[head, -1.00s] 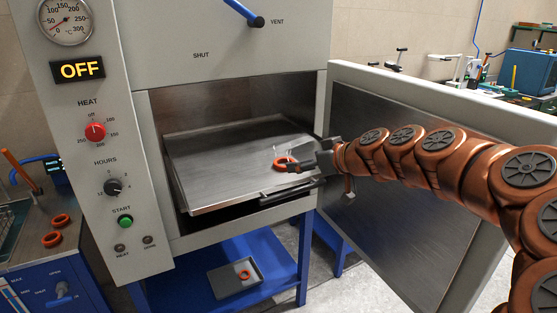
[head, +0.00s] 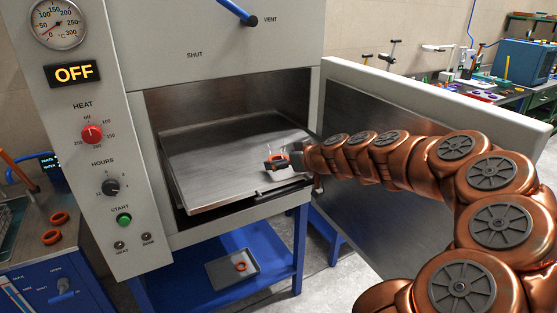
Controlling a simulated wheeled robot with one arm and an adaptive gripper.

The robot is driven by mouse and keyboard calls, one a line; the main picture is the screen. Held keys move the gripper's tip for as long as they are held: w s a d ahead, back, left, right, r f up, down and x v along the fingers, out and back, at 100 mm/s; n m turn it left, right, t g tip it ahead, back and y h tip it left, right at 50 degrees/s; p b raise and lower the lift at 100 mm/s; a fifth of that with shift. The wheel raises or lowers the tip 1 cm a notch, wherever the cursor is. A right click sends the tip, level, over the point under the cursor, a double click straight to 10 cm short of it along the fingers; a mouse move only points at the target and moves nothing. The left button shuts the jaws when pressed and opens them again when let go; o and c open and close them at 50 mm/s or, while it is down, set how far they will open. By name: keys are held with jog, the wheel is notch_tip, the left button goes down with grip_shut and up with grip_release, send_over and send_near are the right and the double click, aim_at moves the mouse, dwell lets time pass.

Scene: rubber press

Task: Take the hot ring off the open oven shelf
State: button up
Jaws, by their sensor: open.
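The hot ring (head: 279,156) is a small orange-red ring on the right part of the oven shelf (head: 205,170), with faint white wisps above it. The shelf is a flat metal plate pulled partly out of the open oven. My gripper (head: 277,163) is open and right at the ring, coming in from the right. Its dark fingers partly hide the ring. I cannot tell whether they touch it.
The oven door (head: 385,190) stands open at the right, under my arm. A grey tray (head: 221,281) with another orange ring (head: 240,266) lies on the blue lower shelf (head: 180,290). Two orange rings (head: 52,237) rest on the bench at the left. The oven display (head: 74,74) reads OFF.

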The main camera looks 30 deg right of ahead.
jog(key=shift+c, duration=0.2)
jog(key=c, duration=1)
jog(key=shift+r, duration=0.1)
